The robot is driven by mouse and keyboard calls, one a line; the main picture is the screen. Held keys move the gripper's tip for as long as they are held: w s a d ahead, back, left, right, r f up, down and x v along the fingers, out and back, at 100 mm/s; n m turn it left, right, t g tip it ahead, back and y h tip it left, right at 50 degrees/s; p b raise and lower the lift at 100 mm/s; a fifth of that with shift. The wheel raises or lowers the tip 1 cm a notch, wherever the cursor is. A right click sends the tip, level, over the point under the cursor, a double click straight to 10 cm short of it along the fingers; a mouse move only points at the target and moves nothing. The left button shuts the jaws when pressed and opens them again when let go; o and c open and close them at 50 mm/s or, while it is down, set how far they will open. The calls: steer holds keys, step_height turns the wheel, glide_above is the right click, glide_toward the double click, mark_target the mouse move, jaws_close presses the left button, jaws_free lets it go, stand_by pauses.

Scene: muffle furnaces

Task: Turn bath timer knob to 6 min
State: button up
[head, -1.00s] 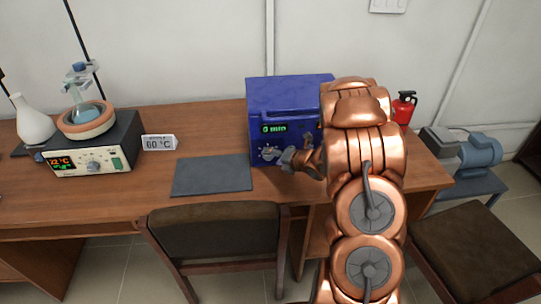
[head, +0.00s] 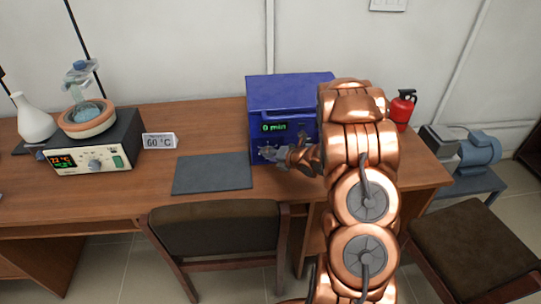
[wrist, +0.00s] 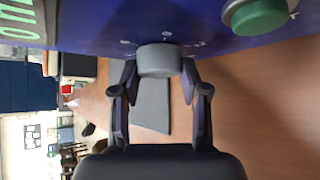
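The blue bath (head: 290,95) stands on the desk with a green display reading "0 min" (head: 274,127). Its grey round timer knob (wrist: 158,60) is on the front face, with scale marks around it in the wrist view. My gripper (head: 274,152) is at the lower front of the bath. In the wrist view, the two dark fingertips of my gripper (wrist: 160,68) are on either side of the knob, very near its sides. I cannot tell whether they press on it. My gripper hides the knob in the head view.
A green button (wrist: 260,15) is close by on the bath front. A dark mat (head: 212,174) lies left of the bath. A "60 °C" sign (head: 160,141) and a heating unit with a flask (head: 90,150) are farther left. A chair (head: 215,235) stands in front.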

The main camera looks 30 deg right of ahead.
steer(key=c, duration=0.5)
steer(key=shift+f, duration=0.1)
steer(key=b, duration=0.1)
steer(key=y+b, duration=0.1)
steer(key=shift+d+f+m+t+b, duration=0.15)
steer(key=shift+f+m+t+b, duration=0.15)
steer(key=shift+m+t+b, duration=0.1)
steer(key=b, duration=0.2)
steer(key=m+t+y+b, duration=0.1)
steer(key=shift+s+f+b, duration=0.1)
steer(key=shift+f+b, duration=0.15)
steer(key=shift+b, duration=0.15)
steer(key=m+t+y+b, duration=0.1)
steer(key=m+t+b, duration=0.1)
steer(key=b, duration=0.4)
steer(key=shift+m+t+y, duration=0.3)
steer(key=shift+m+t, duration=0.1)
steer(key=shift+m, duration=0.1)
steer(key=b, duration=0.1)
steer(key=m+t+b, duration=0.1)
steer(key=shift+r+m+y+b, duration=0.25)
steer(key=shift+m+y+b, duration=0.05)
steer(key=shift+r+t, duration=0.1)
steer(key=shift+t, duration=0.2)
